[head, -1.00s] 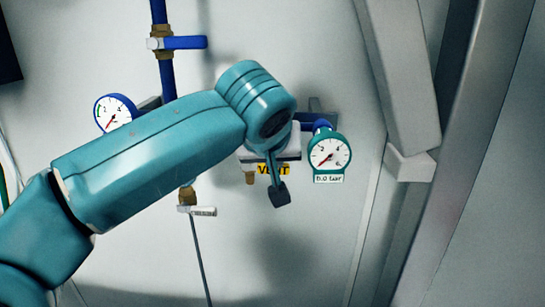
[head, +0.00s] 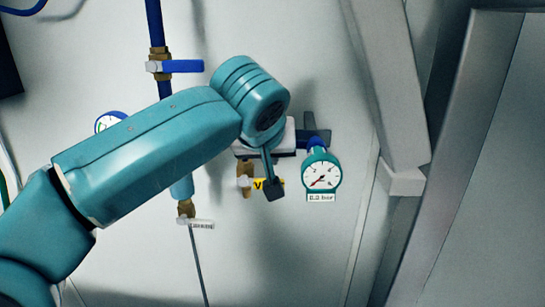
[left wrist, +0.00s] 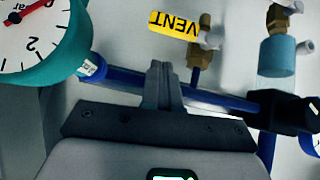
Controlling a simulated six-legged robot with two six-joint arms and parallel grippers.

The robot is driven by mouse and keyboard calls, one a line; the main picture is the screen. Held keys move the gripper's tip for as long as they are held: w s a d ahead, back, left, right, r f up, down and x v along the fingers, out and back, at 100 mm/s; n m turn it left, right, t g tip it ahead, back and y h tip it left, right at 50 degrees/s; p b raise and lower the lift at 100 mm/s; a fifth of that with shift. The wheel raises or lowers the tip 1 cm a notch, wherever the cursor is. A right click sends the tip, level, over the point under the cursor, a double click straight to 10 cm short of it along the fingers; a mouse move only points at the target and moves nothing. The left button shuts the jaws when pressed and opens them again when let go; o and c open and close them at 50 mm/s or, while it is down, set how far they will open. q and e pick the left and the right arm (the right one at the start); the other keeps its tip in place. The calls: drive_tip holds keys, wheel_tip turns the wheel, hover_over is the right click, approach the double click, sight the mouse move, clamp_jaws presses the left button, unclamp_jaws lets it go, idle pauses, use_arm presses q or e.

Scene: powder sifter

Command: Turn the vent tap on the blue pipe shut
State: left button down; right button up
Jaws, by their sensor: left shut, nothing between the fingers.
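My left gripper (head: 273,186) is shut and empty, in front of the wall piping in the head view. In the left wrist view its closed fingers (left wrist: 162,85) overlap the blue pipe (left wrist: 228,103); I cannot tell if they touch it. The yellow VENT label (left wrist: 173,25) is beyond the fingertips, upside down, next to a brass fitting (left wrist: 201,55) with a pale part at its top. In the head view the label (head: 258,184) is partly covered by my gripper, beside the brass fitting (head: 244,178). The tap's handle position is unclear. My right gripper is not in view.
A teal-rimmed gauge (head: 321,176) reading 0.0 bar is close right of the gripper; it also shows in the wrist view (left wrist: 35,35). A blue lever valve (head: 175,67) is on the upper pipe. Grey metal posts (head: 398,90) stand at the right.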

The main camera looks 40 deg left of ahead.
use_arm(q)
drive_tip(key=v, duration=1)
drive_tip(key=shift+d+r+b, duration=0.25)
drive_tip(key=shift+b, duration=0.2)
